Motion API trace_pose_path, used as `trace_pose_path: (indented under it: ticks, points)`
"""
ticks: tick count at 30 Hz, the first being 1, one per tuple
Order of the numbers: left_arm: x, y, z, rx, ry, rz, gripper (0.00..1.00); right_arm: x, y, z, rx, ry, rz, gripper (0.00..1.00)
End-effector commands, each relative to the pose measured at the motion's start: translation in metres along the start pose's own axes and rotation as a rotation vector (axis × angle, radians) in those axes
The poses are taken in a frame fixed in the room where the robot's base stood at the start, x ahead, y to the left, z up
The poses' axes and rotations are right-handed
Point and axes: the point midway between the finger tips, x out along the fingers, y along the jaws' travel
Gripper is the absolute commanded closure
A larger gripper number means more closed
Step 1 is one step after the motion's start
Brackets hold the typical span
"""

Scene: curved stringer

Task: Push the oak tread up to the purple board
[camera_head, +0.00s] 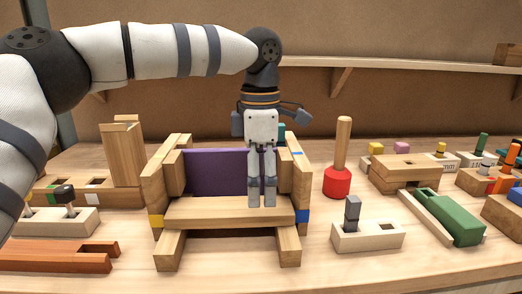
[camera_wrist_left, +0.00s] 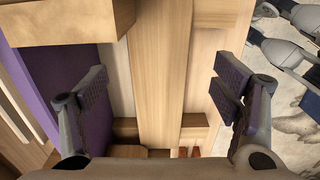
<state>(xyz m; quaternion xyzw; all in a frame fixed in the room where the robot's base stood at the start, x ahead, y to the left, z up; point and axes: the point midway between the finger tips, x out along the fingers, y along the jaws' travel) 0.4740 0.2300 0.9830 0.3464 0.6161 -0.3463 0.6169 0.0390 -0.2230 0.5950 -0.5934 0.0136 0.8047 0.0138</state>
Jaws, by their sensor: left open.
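The oak tread (camera_head: 200,211) lies flat between the two wooden side pieces of a small stair frame (camera_head: 156,190). The purple board (camera_head: 215,172) stands upright behind it. In the left wrist view the tread (camera_wrist_left: 160,70) runs up the middle, and the purple board (camera_wrist_left: 68,62) is at the left, with a pale strip between them. My left gripper (camera_head: 262,203) points down at the right half of the tread. Its open fingers (camera_wrist_left: 165,98) show on either side of the tread in the wrist view, holding nothing. Whether they touch it, I cannot tell. My right gripper is not in view.
A red-based mallet (camera_head: 338,182) and a pale block with a grey peg (camera_head: 367,235) stand right of the frame. A green tool (camera_head: 452,218) lies farther right. An orange-brown forked piece (camera_head: 55,256) lies front left. Bench in front of the frame is clear.

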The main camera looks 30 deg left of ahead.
Motion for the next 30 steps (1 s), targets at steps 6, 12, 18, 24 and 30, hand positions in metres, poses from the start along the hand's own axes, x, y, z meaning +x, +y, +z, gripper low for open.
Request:
trace_pose_path:
  ticks: [6,12,18,24,30]
  points:
    - [0.04,0.0,0.0,0.0,0.002,-0.001,0.18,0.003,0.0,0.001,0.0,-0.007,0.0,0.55]
    - [0.05,0.0,0.0,-0.001,0.0,0.001,0.18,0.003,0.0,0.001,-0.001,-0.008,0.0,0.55]
    - [0.05,0.0,0.0,-0.001,0.0,0.002,0.23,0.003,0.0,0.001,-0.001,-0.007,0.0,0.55]
    - [0.05,0.0,0.0,0.0,0.0,0.002,0.68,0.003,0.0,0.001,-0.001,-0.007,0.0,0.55]
    - [0.05,0.002,0.0,-0.001,0.0,0.002,0.81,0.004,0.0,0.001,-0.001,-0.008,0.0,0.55]
